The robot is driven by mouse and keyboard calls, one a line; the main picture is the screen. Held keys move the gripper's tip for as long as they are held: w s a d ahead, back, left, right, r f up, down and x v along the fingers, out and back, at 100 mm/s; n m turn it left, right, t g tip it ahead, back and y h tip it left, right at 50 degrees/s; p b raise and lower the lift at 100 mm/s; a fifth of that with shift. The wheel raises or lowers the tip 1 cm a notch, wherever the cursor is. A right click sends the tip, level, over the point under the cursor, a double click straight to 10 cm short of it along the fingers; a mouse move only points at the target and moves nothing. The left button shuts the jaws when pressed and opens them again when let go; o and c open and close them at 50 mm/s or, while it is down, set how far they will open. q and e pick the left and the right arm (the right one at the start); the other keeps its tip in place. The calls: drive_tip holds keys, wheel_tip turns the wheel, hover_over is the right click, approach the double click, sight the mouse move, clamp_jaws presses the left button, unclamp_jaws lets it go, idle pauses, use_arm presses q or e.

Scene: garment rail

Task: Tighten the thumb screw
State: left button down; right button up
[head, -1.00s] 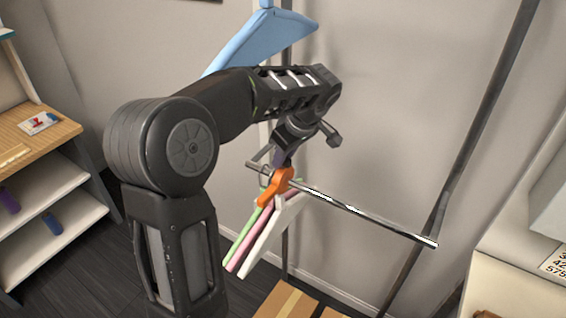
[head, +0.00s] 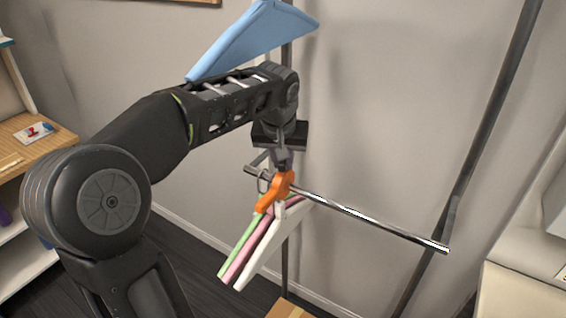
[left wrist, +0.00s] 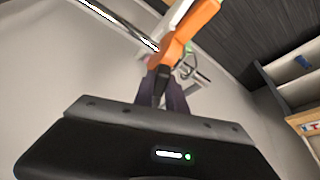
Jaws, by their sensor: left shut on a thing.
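My left gripper (head: 283,163) points down at the metal rail (head: 385,226), near its left end. It is shut on the top of an orange piece (head: 272,196) that sits at the rail. In the left wrist view the gripper's dark fingers (left wrist: 165,92) meet the near end of the orange piece (left wrist: 187,38), and the rail (left wrist: 120,24) runs past it. I cannot make out a thumb screw as a separate part; the fingers may hide it. My right gripper is in neither view.
Green, pink and white hangers (head: 262,252) hang close below the orange piece. A blue garment or hanger (head: 255,38) is above my left arm. A dark slanted post (head: 470,165) stands right of the rail. Shelves (head: 30,150) are at the left.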

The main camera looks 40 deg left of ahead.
use_arm(q)
drive_tip(key=shift+m+h, duration=0.5)
drive_tip(key=shift+m, duration=1.1)
drive_tip(key=c, duration=1.4)
unclamp_jaws()
drive_tip(key=shift+o, duration=0.2)
drive_tip(key=v, duration=0.7)
drive_tip(key=shift+s+r+b, duration=0.3)
drive_tip(key=shift+r+b, duration=0.05)
drive_tip(key=shift+r, duration=0.05)
